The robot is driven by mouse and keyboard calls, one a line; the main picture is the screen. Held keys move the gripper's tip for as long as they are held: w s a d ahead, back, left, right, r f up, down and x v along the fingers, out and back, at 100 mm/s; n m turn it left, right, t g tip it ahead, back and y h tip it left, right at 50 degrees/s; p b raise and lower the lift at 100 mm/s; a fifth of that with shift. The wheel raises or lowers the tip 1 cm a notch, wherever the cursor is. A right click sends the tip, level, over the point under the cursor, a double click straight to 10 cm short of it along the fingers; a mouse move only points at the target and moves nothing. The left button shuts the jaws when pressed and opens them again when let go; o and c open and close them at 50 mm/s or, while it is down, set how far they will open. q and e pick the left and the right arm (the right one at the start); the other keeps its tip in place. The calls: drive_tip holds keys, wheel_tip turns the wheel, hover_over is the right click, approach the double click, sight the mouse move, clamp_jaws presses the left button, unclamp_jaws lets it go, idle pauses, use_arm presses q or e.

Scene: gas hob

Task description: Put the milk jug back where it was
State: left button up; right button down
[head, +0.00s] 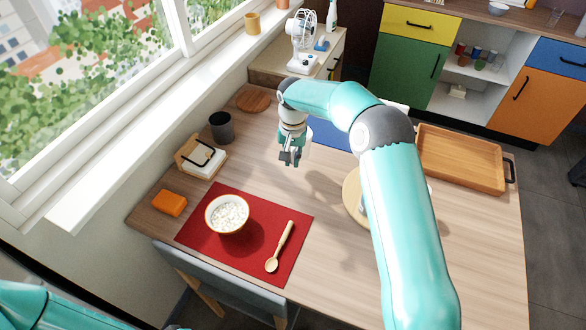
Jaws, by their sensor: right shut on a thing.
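My right arm reaches in over the table, and its right gripper (290,158) points down above the tabletop, left of the middle of the picture. My left gripper is out of the picture; only part of my left arm shows at the lower left.
A napkin holder (204,160), dark cup (221,127), orange block (170,203) and round wooden board (253,100) stand along the window side. A blue flat thing (330,134) lies behind the gripper. A round board (353,198) is partly under my arm; a wooden tray (465,178) is right.

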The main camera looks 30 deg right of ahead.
wheel_tip(320, 180, down, 5)
drive_tip(key=shift+f+p, duration=0.1)
drive_tip(key=shift+p, duration=0.3)
drive_tip(key=shift+f, duration=0.1)
drive_tip(key=shift+f, duration=0.1)
drive_tip(key=c, duration=1.2)
unclamp_jaws()
wheel_tip(320, 180, up, 11)
drive_tip(key=shift+r+b, duration=0.2)
drive_tip(key=shift+b, duration=0.8)
drive_tip(key=shift+s+r, duration=0.1)
drive_tip(key=shift+r, duration=0.3)
